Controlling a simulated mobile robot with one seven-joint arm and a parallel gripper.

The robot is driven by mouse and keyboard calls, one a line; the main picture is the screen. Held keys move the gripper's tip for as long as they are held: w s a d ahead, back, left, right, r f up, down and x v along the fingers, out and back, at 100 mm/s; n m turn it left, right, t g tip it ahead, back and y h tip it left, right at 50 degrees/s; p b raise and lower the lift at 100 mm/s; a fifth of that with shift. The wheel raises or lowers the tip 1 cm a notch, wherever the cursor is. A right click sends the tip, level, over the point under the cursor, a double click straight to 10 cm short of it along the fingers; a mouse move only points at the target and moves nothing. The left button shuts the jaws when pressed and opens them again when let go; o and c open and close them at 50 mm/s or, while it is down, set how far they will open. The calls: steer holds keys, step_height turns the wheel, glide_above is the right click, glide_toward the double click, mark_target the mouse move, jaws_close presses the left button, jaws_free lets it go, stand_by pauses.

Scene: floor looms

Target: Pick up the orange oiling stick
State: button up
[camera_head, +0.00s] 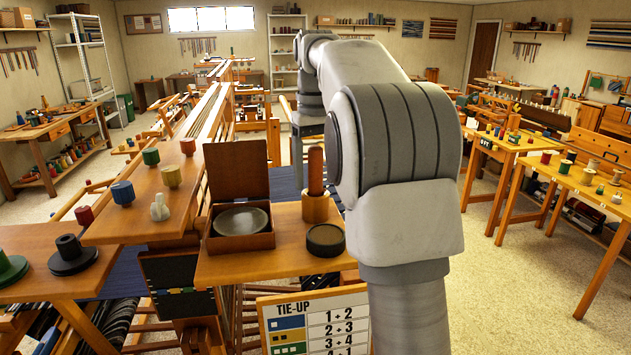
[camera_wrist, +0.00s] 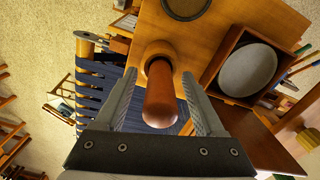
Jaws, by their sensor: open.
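The oiling stick (camera_head: 316,171) is a reddish-orange rod with a rounded top. It stands upright in a small round wooden holder (camera_head: 315,208) on a wooden shelf (camera_head: 225,268). In the wrist view the stick (camera_wrist: 161,100) points up toward the camera, with the holder (camera_wrist: 151,48) around its base. My gripper (camera_wrist: 159,76) is open above the holder, one finger on each side of the stick. Gaps show between the stick and both fingers.
An open wooden box (camera_head: 241,242) with a grey round disc stands left of the holder. A dark round lid or puck (camera_head: 326,240) lies close in front of it. Spools (camera_head: 122,192) stand on the board farther left. A tie-up card (camera_head: 316,322) is below the shelf.

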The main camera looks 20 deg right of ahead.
steer(key=shift+f, duration=0.85)
jaws_close()
